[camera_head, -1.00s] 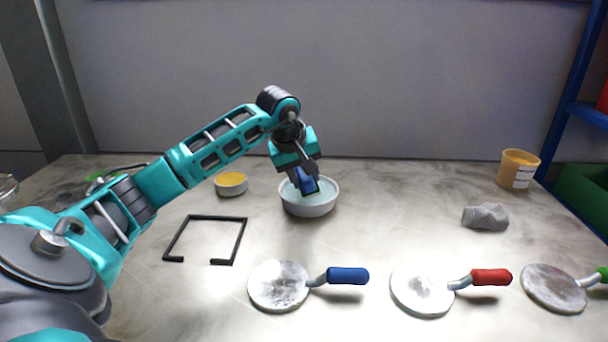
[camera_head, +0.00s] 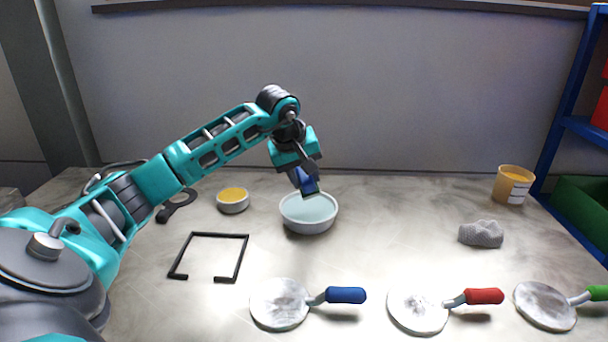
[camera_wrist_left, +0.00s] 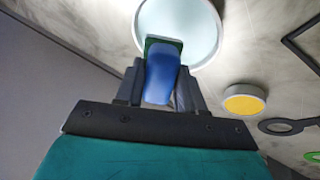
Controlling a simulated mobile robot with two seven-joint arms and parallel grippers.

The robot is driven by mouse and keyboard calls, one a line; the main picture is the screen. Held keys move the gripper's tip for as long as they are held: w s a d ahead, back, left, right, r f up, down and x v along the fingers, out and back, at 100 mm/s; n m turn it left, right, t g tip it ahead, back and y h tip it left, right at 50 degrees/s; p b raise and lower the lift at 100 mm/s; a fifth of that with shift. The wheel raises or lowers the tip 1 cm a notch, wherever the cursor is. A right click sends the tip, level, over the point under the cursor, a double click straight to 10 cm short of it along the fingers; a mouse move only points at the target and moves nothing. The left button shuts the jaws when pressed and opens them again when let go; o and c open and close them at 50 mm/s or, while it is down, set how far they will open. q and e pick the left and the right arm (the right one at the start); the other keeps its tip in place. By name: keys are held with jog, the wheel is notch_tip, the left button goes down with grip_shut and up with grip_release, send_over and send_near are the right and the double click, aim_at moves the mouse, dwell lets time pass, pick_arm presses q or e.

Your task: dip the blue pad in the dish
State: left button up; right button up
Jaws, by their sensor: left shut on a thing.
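The blue pad (camera_head: 306,182) is a blue block with a dark green layer at its lower end. My left gripper (camera_head: 301,174) is shut on it and holds it tilted over the back part of the dish (camera_head: 308,224). The dish is round and white with pale blue-green liquid inside. The pad's lower end appears just above the liquid; the exact gap is hard to tell. In the left wrist view, the pad (camera_wrist_left: 162,72) sits between the two fingers (camera_wrist_left: 160,85), its green end overlapping the dish (camera_wrist_left: 205,35). My right gripper is not in view.
A small bowl of yellow stuff (camera_head: 233,204) and a black open frame (camera_head: 240,262) lie left of the dish. Round plates with blue (camera_head: 346,295), red (camera_head: 484,296) and green (camera_head: 598,292) handles lie in front. A grey lump (camera_head: 481,234) and orange tub (camera_head: 514,185) stand right.

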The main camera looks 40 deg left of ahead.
pick_arm(q)
notch_tip(320, 180, up, 4)
jog(key=p, duration=0.3)
jog(key=shift+r+p, duration=0.1)
jog(key=shift+p, duration=0.25)
dwell(0.4)
